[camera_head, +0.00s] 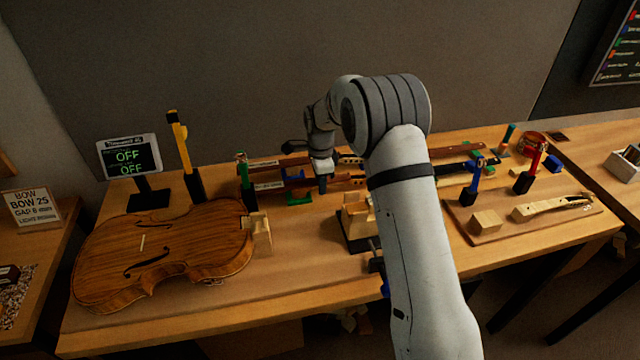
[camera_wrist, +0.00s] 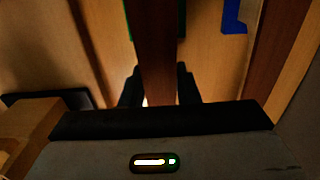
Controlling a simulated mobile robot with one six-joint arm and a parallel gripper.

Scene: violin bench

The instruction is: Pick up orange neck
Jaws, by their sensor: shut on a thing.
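My gripper (camera_head: 322,187) points down at the back middle of the bench. In the wrist view its two dark fingers (camera_wrist: 159,88) stand on either side of a reddish-brown neck (camera_wrist: 157,45), and it is shut on that neck. In the head view this looks like the nearer of two long reddish-brown necks (camera_head: 298,183), with a small label at its left end. The farther neck (camera_head: 288,162) lies behind it. I cannot tell whether the held neck touches its support. No plainly orange neck stands out in this dim light.
A violin body (camera_head: 165,255) lies at the left, with a sign reading OFF (camera_head: 128,157) behind it. Upright clamps, yellow (camera_head: 181,140) and green (camera_head: 242,170), stand nearby. At the right a wooden board (camera_head: 560,228) holds a pale neck (camera_head: 550,207) and a block (camera_head: 486,222).

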